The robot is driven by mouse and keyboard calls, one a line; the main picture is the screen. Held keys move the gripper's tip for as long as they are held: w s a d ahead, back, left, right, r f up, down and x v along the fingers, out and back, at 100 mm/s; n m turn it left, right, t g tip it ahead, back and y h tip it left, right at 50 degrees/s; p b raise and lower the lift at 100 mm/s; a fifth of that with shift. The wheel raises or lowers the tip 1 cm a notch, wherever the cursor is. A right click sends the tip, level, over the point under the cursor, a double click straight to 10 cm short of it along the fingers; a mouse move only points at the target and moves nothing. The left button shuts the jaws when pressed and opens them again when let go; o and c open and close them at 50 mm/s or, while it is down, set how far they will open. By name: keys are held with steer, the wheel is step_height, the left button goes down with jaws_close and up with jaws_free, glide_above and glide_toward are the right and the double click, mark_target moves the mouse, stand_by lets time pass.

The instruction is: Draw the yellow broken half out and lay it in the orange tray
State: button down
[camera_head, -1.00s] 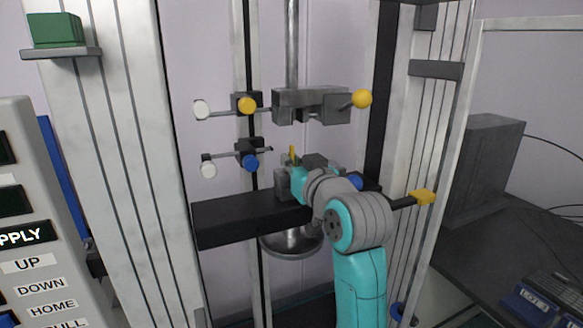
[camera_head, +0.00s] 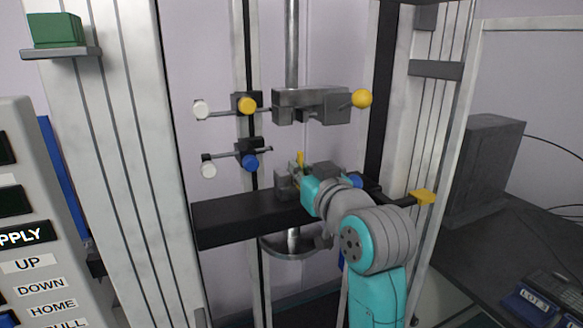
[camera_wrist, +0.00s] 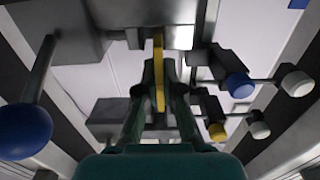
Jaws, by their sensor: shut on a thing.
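The yellow broken half (camera_wrist: 159,88) is a thin upright strip between the fingers of my gripper (camera_wrist: 160,70) in the wrist view. My gripper is shut on it. In the head view only the top of the yellow half (camera_head: 300,158) shows, above my gripper (camera_head: 302,178) at the lower clamp (camera_head: 284,186). I cannot tell whether the strip still touches the clamp jaws, as my wrist hides part of them. I do not see the orange tray in either view.
The upper clamp (camera_head: 311,104) with its yellow-knobbed handle (camera_head: 361,98) hangs above. A black crossbeam (camera_head: 245,217) lies below the lower clamp. Side handles with blue (camera_head: 250,162) and white knobs stand left. A frame column (camera_head: 437,130) stands right.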

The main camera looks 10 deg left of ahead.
steer(key=v, duration=0.8)
stand_by(0.9)
